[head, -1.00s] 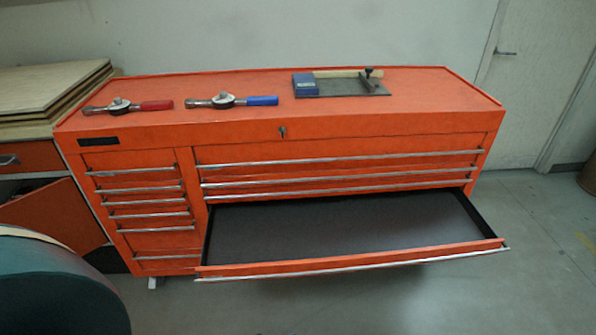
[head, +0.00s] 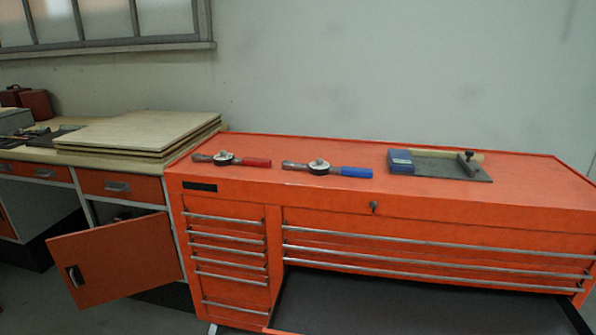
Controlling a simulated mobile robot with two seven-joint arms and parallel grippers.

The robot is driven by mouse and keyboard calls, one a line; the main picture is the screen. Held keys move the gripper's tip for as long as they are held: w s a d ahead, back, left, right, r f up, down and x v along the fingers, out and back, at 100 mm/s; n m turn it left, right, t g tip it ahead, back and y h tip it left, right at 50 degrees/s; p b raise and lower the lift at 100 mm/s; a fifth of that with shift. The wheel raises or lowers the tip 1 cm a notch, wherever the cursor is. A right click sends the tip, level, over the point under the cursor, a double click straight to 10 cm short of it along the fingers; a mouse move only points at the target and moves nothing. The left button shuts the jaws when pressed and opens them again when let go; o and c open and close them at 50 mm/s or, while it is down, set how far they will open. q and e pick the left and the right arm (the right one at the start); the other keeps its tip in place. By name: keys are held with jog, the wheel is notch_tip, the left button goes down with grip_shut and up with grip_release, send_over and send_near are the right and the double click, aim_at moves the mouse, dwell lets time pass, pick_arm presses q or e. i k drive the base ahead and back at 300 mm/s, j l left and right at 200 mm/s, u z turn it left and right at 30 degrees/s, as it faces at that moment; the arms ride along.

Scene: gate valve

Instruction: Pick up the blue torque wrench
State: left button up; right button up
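The blue torque wrench (head: 328,169) lies flat on top of the orange tool cabinet (head: 330,205), near its front edge. Its blue handle points right, and its round dial and metal head are to the left. A similar torque wrench with a red handle (head: 232,160) lies to its left, apart from it. Neither of my grippers shows in the head view.
A grey plate with a blue box (head: 401,162) on it lies right of the wrenches. The cabinet's bottom drawer (head: 400,305) is pulled out at the front. An orange cupboard door (head: 118,260) stands open at left. Stacked boards (head: 140,131) lie on the left bench.

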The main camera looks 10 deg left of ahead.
aim_at(325, 169)
jog(key=i+j+z, duration=0.1)
jog(key=z, duration=1.15)
jog(key=j+z, duration=0.45)
jog(key=k+j+z, duration=0.15)
jog(key=j+z, duration=0.25)
jog(key=j, duration=0.15)
jog(key=k+j+z, duration=0.1)
jog(key=j, duration=0.25)
jog(key=k+j+z, duration=0.1)
jog(key=j, duration=0.25)
jog(key=k+j+z, duration=0.1)
jog(key=j, duration=0.25)
jog(key=k, duration=0.05)
